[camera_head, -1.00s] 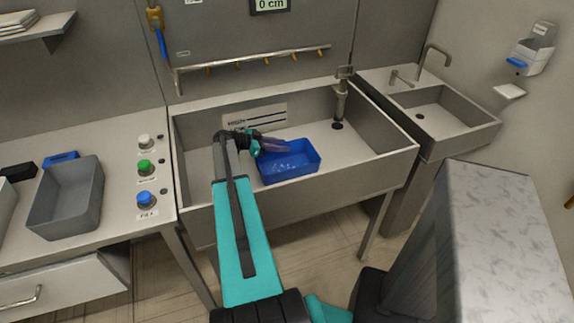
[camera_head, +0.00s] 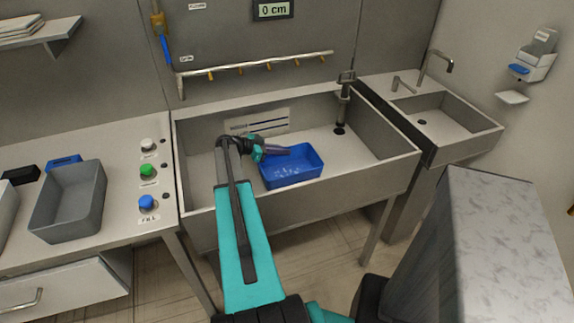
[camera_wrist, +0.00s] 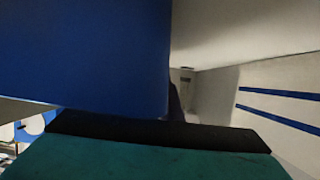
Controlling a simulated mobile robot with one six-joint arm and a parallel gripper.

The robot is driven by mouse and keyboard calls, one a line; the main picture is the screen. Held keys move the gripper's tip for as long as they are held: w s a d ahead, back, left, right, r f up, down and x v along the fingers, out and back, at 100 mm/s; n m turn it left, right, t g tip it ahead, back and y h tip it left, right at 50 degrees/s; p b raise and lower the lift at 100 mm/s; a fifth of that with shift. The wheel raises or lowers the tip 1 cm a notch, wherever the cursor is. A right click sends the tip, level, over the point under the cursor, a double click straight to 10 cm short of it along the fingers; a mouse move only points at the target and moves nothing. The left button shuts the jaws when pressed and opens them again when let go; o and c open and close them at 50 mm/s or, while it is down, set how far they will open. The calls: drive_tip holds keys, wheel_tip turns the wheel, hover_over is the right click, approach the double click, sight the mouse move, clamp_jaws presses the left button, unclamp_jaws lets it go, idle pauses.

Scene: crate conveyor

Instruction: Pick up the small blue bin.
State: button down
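The small blue bin (camera_head: 296,181) sits in the large sink basin, with its open top up and pale specks showing inside. My gripper (camera_head: 281,151) is at the bin's back left rim, its dark fingers reaching over the rim. In the wrist view, a blue surface that looks like the bin (camera_wrist: 85,55) fills the upper left, very close to the camera. A teal and black part of my gripper runs along the bottom of that view. Whether the fingers are closed on the bin wall is hidden.
The steel sink (camera_head: 372,185) has high walls around the bin; its right part is clear. A grey bin (camera_head: 93,210) stands on the left counter, beside green, blue and white buttons. A marble-topped block (camera_head: 500,240) stands at the right front.

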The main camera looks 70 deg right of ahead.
drive_tip(key=shift+r+b, duration=1.25)
drive_tip(key=shift+r, duration=3.7)
